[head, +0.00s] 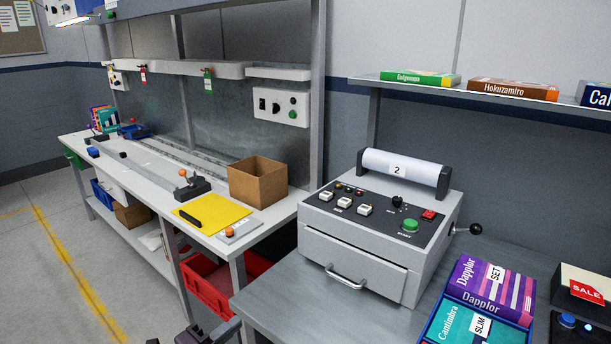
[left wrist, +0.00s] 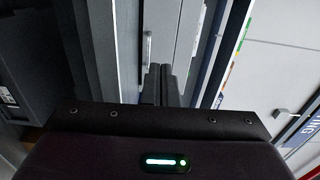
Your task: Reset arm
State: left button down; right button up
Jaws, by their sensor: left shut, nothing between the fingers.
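My left gripper (left wrist: 160,84) is shut and empty in the left wrist view, its two dark fingers together. In the head view only a dark part of my left arm's end (head: 205,333) shows at the bottom edge, below the front edge of the grey table. It holds nothing. My right gripper is in neither view.
A grey machine (head: 352,258) with buttons and a white roller stands on the grey table (head: 275,296). Book boxes (head: 490,284) lie right of it. A white workbench (head: 150,185) bears a cardboard box (head: 258,184) and yellow sheet (head: 212,215). A red crate (head: 205,290) sits below. Floor at left is clear.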

pick_arm(q)
jog(key=a+f+n+y, duration=0.3)
jog(key=a+f+n, duration=0.1)
jog(key=f, duration=0.5)
jog(key=a+f+n+y, duration=0.3)
jog(key=a+f+n, duration=0.15)
jog(key=f, duration=0.45)
jog(key=s+a+f+n+g+y, duration=0.2)
jog(key=s+f+n, duration=0.15)
jog(key=f, duration=0.45)
jog(key=s+a+f+n+g+y, duration=0.1)
jog(key=s+a+f+n+g, duration=0.15)
jog(key=s+f, duration=0.4)
jog(key=s+f+n+g+y, duration=0.2)
jog(key=s+f+n+g, duration=0.2)
jog(key=s+f, duration=0.95)
jog(key=s+d+f+n+g, duration=0.2)
jog(key=s+f, duration=0.2)
jog(key=s, duration=0.6)
jog(key=s+d+f+n+g, duration=0.2)
jog(key=s+d+f, duration=0.1)
jog(key=s, duration=0.7)
jog(key=shift+s+d+f+g, duration=0.25)
jog(key=shift+f+g, duration=0.1)
jog(key=shift+f, duration=0.5)
